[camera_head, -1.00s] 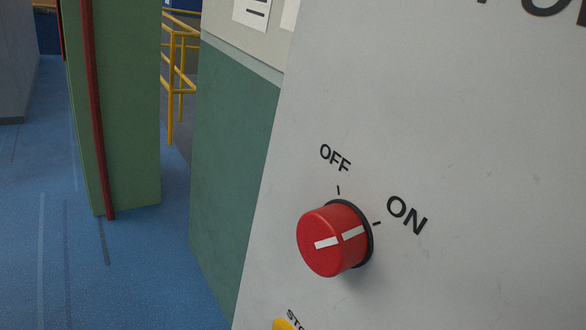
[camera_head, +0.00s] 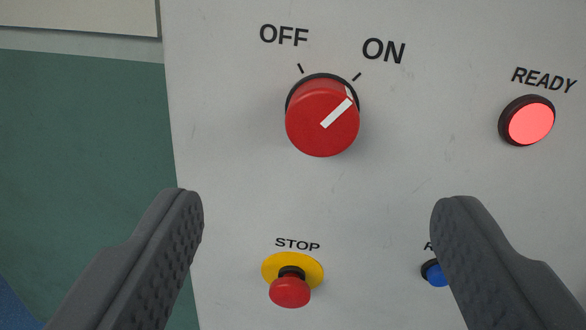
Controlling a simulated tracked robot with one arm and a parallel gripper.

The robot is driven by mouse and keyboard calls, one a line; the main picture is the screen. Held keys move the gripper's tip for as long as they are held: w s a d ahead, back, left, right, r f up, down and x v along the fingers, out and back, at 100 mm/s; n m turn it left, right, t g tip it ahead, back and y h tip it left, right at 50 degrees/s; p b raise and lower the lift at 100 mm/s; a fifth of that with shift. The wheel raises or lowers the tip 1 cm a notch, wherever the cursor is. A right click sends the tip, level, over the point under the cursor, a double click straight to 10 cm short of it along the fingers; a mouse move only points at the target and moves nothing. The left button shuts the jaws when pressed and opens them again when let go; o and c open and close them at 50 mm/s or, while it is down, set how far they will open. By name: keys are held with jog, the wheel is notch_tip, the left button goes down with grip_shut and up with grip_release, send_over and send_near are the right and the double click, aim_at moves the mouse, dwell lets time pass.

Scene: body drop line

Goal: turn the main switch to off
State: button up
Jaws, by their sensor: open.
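The main switch (camera_head: 318,128) is a round red knob on a light grey panel (camera_head: 230,170), in the upper middle of the view. Its white pointer line aims up and right at the ON mark. The OFF label (camera_head: 284,35) is to the upper left of the knob and the ON label (camera_head: 384,50) to the upper right. My gripper (camera_head: 318,202) is open and empty, its two dark fingers wide apart. The fingertips show below the knob, one to each side of it, and do not touch it.
Below the knob is a red STOP button (camera_head: 290,291) on a yellow ring. A lit red READY lamp (camera_head: 531,123) is at the right. A blue button (camera_head: 435,273) is partly hidden by the right finger. A green and white wall (camera_head: 80,150) lies left of the panel.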

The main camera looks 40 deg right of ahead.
aim_at(322, 124)
jog(key=shift+m+h, duration=0.3)
jog(key=shift+m, duration=0.2)
jog(key=p+x, duration=0.1)
jog(key=x, duration=0.3)
jog(key=f+p+x, duration=0.1)
jog(key=x, duration=0.6)
jog(key=shift+w+d+f+p, duration=0.15)
jog(key=shift+d+f+p, duration=0.2)
jog(key=shift+d+p, duration=0.05)
jog(key=shift+w+d+f, duration=0.1)
jog(key=shift+w+d, duration=0.15)
jog(key=shift+w, duration=0.1)
jog(key=c, duration=1)
